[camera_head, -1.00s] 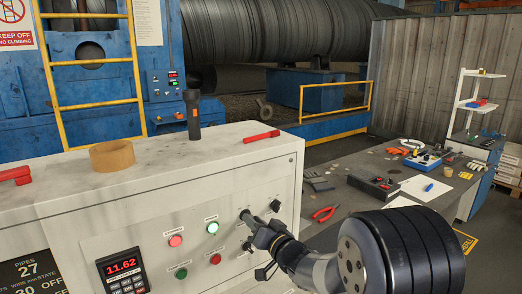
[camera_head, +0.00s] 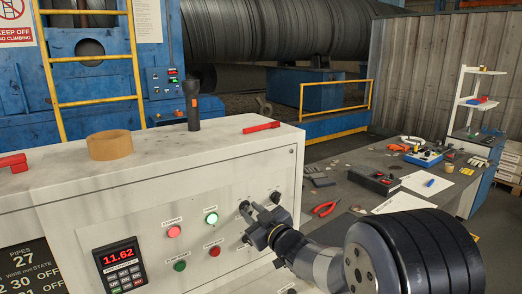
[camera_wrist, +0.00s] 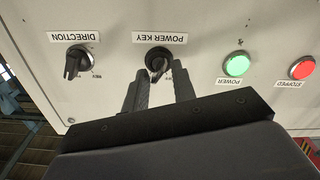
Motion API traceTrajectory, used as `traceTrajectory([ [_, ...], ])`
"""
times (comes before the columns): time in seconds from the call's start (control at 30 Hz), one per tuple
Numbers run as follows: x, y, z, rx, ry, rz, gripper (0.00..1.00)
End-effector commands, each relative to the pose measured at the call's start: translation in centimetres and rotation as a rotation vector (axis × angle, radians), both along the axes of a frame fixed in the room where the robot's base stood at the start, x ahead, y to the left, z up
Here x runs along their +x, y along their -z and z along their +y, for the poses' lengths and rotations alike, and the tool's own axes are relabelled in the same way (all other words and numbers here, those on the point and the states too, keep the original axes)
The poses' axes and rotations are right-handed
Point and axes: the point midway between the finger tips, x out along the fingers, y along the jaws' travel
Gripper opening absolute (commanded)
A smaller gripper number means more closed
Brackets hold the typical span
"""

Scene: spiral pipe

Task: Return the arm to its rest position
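My gripper (camera_head: 254,213) is in front of the white control panel (camera_head: 225,185). In the wrist view its two dark fingers (camera_wrist: 158,82) stand apart, pointing at the black power key knob (camera_wrist: 158,64). The knob shows between the fingertips, with a gap visible; I cannot tell exactly how far the tips are from the panel. Nothing is held. The black direction knob (camera_wrist: 77,62) is beside it, to the left in the wrist view. My arm reaches in from the lower right of the head view.
The green power light (camera_head: 211,218) is lit near a red stopped light (camera_head: 174,231). A tape roll (camera_head: 110,145), a flashlight (camera_head: 192,105) and a red-handled tool (camera_head: 261,127) sit on the cabinet top. A workbench with red pliers (camera_head: 325,209) stands to the right.

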Motion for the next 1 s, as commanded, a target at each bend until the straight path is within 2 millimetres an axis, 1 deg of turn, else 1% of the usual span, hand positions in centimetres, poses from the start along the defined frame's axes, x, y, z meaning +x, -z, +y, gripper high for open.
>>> traceTrajectory([
  [0.23, -0.2, 0.1, -0.1, -0.169, 0.001, -0.114, 0.25],
  [0.5, -4.4, 0.1, -3.0, -0.161, 0.003, -0.11, 0.25],
  [0.7, -6.9, 0.1, -4.6, -0.161, 0.002, -0.108, 0.25],
  [0.83, -7.8, 0.1, -5.3, -0.16, 0.002, -0.108, 0.25],
  [1.0, -8.4, 0.0, -5.6, -0.159, 0.0, -0.107, 0.25],
])
